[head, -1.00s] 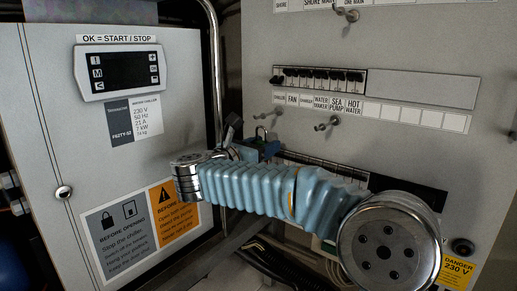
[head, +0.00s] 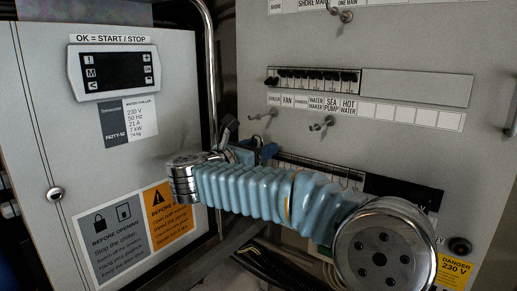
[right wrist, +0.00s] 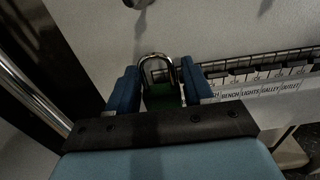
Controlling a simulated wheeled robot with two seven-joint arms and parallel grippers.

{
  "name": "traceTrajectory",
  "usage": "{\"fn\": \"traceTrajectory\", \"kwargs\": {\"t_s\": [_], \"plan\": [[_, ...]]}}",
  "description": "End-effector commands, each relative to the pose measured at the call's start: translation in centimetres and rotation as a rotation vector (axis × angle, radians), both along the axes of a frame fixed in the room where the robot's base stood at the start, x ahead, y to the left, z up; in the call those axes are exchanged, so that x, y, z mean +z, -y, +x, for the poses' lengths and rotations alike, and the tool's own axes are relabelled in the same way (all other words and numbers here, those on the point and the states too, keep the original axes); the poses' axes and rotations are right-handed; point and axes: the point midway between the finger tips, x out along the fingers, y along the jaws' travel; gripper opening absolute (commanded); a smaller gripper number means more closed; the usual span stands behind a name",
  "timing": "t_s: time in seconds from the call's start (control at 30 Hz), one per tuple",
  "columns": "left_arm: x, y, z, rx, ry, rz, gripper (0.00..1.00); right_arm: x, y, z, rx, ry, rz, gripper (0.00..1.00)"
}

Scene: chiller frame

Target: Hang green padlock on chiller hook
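The green padlock (right wrist: 163,97) sits between the blue fingers of my right gripper (right wrist: 163,92) in the right wrist view, its metal shackle pointing up. The fingers are shut on its body. In the head view my right gripper (head: 256,152) is partly hidden behind my own arm, and the padlock is hard to make out. The chiller hook (head: 262,114) sticks out of the panel under the left end of the label row, a little above the gripper. A hook (right wrist: 138,3) also shows at the top edge of the right wrist view, above the shackle and apart from it. My left gripper is not in view.
A second hook (head: 322,124) is to the right, below the label row, and another hook (head: 343,14) is higher up. A row of black switches (head: 313,78) sits above the labels. A vertical metal pipe (head: 211,80) and the chiller control cabinet (head: 180,60) stand at the left.

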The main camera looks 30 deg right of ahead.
Motion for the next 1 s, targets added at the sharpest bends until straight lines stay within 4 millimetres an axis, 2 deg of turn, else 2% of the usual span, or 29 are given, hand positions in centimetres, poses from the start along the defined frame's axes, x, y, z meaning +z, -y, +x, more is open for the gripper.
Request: {"fn": "traceTrajectory", "kwargs": {"t_s": [0.03, 0.13, 0.4, 0.53, 0.67, 0.8, 1.0], "plan": [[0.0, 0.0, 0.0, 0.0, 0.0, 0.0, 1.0, 0.0, 0.0, 0.0, 0.0, 0.0, 0.0, 0.6], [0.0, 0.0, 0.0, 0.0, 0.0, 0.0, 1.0, 0.0, 0.0, 0.0, 0.0, 0.0, 0.0, 0.74], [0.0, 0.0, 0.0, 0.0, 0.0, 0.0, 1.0, -0.1, -0.1, 0.0, 0.0, -0.001, 0.001, 0.74], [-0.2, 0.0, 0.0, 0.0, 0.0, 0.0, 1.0, -0.1, -1.0, -0.3, 0.002, 0.0, 0.001, 0.74], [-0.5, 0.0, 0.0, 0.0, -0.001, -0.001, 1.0, -0.2, -3.3, -1.3, 0.005, -0.001, 0.0, 0.74], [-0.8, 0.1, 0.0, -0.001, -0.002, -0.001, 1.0, -0.1, -6.7, -2.7, 0.006, 0.0, 0.0, 0.74], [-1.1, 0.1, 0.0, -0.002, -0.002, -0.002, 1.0, 0.0, -10.6, -4.4, 0.003, 0.0, 0.0, 0.74]]}}
